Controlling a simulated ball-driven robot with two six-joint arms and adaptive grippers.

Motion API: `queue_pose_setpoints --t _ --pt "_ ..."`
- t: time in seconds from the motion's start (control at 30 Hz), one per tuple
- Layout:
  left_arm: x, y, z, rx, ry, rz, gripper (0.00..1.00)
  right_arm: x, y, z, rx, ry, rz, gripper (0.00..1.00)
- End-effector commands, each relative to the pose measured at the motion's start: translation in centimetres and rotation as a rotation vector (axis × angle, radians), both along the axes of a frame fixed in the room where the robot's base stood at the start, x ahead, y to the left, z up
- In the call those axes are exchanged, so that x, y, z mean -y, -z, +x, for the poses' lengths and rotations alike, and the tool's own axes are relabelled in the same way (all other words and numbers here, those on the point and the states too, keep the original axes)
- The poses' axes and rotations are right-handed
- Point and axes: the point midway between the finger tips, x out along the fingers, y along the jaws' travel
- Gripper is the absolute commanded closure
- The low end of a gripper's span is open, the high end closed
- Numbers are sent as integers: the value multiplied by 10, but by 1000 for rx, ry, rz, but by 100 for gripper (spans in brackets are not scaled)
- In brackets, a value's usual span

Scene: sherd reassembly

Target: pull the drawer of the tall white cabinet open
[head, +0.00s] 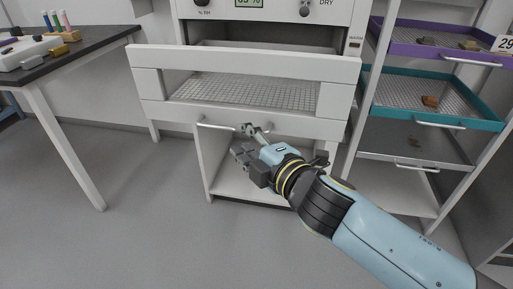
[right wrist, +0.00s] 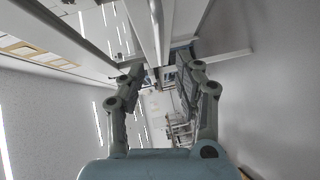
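The tall white cabinet (head: 265,10) stands at the back centre in the head view. Its drawer (head: 245,63) has a windowed white front and stands out from the cabinet, with a mesh floor (head: 245,92) showing through the window. A bar handle (head: 216,125) runs along the drawer's lower rail. My right gripper (head: 245,140) is at the right part of this handle. In the right wrist view its two fingers (right wrist: 160,75) are apart, with a pale bar (right wrist: 157,25) running between or just beyond them; contact cannot be told. My left gripper is out of view.
A dark-topped table (head: 95,38) stands at left. The grey floor (head: 130,220) before the cabinet is clear.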

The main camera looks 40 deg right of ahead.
Motion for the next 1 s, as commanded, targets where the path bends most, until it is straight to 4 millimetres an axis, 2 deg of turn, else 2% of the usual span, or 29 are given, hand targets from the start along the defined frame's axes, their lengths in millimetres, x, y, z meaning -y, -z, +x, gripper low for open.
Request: queue_pose_setpoints --t 0.03,0.1,0.33,1.0 --pt "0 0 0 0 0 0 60 -1 -1 -12 -2 -1 -2 67" --pt "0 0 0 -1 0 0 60 -2 -3 -25 -1 -1 -1 67" --pt "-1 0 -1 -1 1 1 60 -3 -6 -43 1 -1 0 67" --pt "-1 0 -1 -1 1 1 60 -4 -8 -49 2 -2 1 67"
